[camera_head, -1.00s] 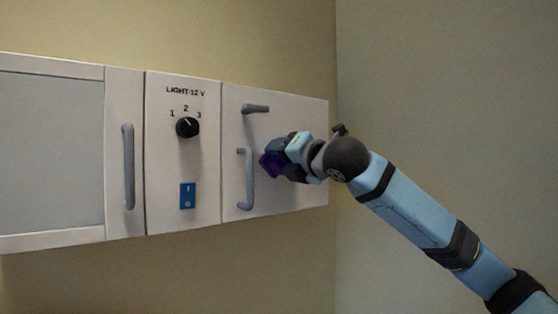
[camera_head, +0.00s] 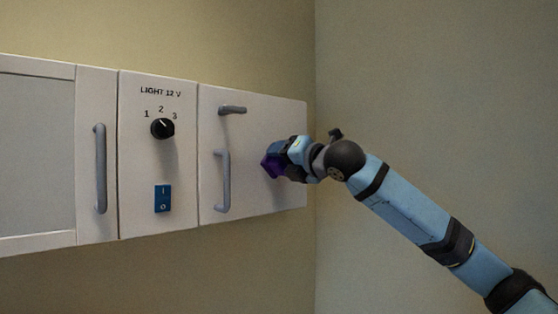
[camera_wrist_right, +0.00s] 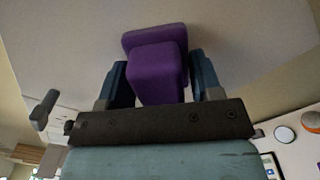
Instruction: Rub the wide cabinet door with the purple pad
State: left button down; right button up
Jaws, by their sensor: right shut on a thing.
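The purple pad (camera_head: 272,164) is held in my right gripper (camera_head: 281,160). In the wrist view the purple pad (camera_wrist_right: 158,72) sits between the two blue fingers of my right gripper (camera_wrist_right: 160,82), its wider end facing a pale surface. The gripper is in front of the white right-hand cabinet panel (camera_head: 262,120), to the right of its vertical handle (camera_head: 222,181). I cannot tell whether the pad touches this panel. A framed door with a grey inset (camera_head: 35,155) fills the left of the cabinet and runs out of view. My left gripper is out of view.
The middle panel carries a black knob (camera_head: 162,128) and a blue switch (camera_head: 162,198). The framed door has a vertical handle (camera_head: 100,168). A bare wall (camera_head: 430,90) stands to the right.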

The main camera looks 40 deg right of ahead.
aim_at(247, 160)
jog(key=shift+d, duration=3.8)
jog(key=shift+s+a, duration=0.15)
jog(key=shift+a, duration=3.75)
jog(key=shift+s+a, duration=0.15)
jog(key=shift+a, duration=3.7)
jog(key=shift+s+d, duration=0.15)
jog(key=shift+s, duration=1.3)
jog(key=shift+s+d, duration=0.15)
jog(key=shift+s, duration=1.3)
jog(key=s, duration=0.3)
jog(key=shift+d, duration=0.1)
